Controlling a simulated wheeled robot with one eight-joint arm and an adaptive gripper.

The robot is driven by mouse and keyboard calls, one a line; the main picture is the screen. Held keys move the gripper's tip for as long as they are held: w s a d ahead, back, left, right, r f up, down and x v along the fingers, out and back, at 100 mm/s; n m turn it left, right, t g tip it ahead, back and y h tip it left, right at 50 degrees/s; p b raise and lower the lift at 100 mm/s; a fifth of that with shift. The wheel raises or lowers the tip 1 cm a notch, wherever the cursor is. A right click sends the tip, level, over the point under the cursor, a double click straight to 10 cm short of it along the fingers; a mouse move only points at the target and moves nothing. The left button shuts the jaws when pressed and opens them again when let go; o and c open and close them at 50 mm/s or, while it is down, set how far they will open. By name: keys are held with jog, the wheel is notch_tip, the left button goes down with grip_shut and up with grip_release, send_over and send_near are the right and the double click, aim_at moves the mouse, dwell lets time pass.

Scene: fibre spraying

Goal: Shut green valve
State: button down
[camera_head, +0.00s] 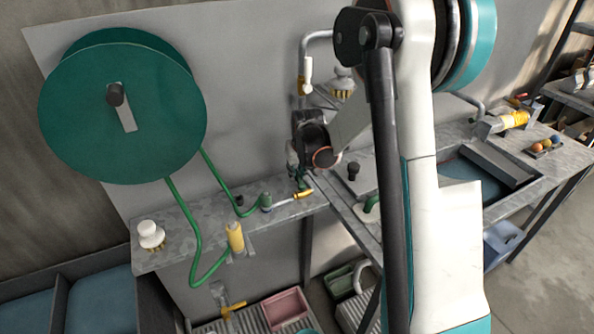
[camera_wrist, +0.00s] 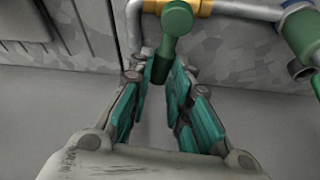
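The green valve handle (camera_wrist: 174,26) is at the top middle of the wrist view, on a pipe with a brass-coloured fitting (camera_wrist: 206,7). Its lower end reaches between the teal fingertips of my gripper (camera_wrist: 162,74). One finger is on each side of it, with little or no gap; I cannot tell whether both pads touch it. In the head view my gripper (camera_head: 299,180) is at the yellow fitting (camera_head: 304,194) near the bench's right edge. There the handle is small and mostly hidden by the gripper.
A green hose (camera_head: 194,232) runs from the big green reel (camera_head: 75,115) to the pipe's left end. A yellow spray bottle-like part (camera_head: 235,236) hangs at the bench front. A white knobbed brush (camera_head: 150,235) stands on the left. A sink counter (camera_head: 535,180) lies to the right.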

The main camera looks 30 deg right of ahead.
aim_at(300, 186)
jog(key=shift+a+n+y, duration=0.3)
jog(key=shift+a+n, duration=0.1)
jog(key=shift+n, duration=0.6)
jog(key=c, duration=1.5)
grip_release()
jog(key=shift+r, duration=0.1)
jog(key=v, duration=1.1)
jog(key=shift+s+r, duration=0.25)
jog(key=shift+r, duration=0.1)
jog(key=shift+a+r, duration=0.1)
